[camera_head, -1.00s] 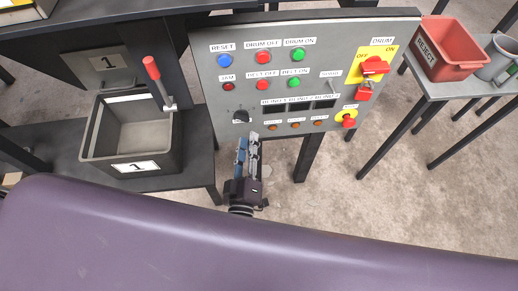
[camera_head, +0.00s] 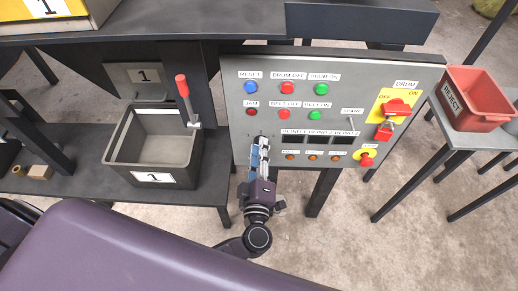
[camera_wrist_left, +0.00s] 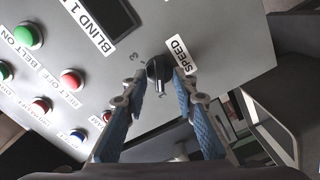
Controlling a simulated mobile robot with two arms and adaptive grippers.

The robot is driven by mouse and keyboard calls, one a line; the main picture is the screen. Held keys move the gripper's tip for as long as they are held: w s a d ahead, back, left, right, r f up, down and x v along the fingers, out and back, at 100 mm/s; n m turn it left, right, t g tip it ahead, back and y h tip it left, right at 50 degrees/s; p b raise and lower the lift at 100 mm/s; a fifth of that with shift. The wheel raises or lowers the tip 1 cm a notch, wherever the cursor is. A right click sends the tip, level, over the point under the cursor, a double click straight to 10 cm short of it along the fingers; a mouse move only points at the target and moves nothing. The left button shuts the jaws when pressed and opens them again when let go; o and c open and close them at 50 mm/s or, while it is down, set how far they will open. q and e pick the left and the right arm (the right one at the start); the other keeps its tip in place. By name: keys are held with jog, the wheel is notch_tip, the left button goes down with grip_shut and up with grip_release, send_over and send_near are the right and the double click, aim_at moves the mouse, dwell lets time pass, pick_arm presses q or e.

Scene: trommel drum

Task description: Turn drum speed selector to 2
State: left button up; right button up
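The drum speed selector is a black knob (camera_wrist_left: 158,70) beside a SPEED label (camera_wrist_left: 179,56) on the grey control panel (camera_head: 425,75). In the left wrist view a 3 shows by the knob; the other marks are too small to read surely. The knob's light pointer line is toward the bottom of that view. My left gripper (camera_wrist_left: 158,80) has its blue-padded fingers apart, one on each side of the knob; I cannot tell if they touch it. In the head view my left gripper (camera_head: 262,148) covers the knob at the panel's lower left. My right gripper is not in view.
Coloured push buttons (camera_head: 287,87) and a red-and-yellow drum switch (camera_head: 396,107) are on the panel. A grey bin (camera_head: 120,148) labelled 1 and a red-tipped lever (camera_head: 183,95) are at left. A red REJECT bin (camera_head: 475,95) stands at right.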

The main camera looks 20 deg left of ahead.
pick_arm(q)
grip_shut()
jog(key=shift+d+r+m+p, duration=0.1)
jog(key=shift+m+p, duration=2.5)
jog(key=shift+m, duration=0.3)
jog(key=shift+d+m+p, duration=0.1)
jog(key=shift+m+p, duration=2.5)
jog(key=shift+m, duration=0.3)
grip_release()
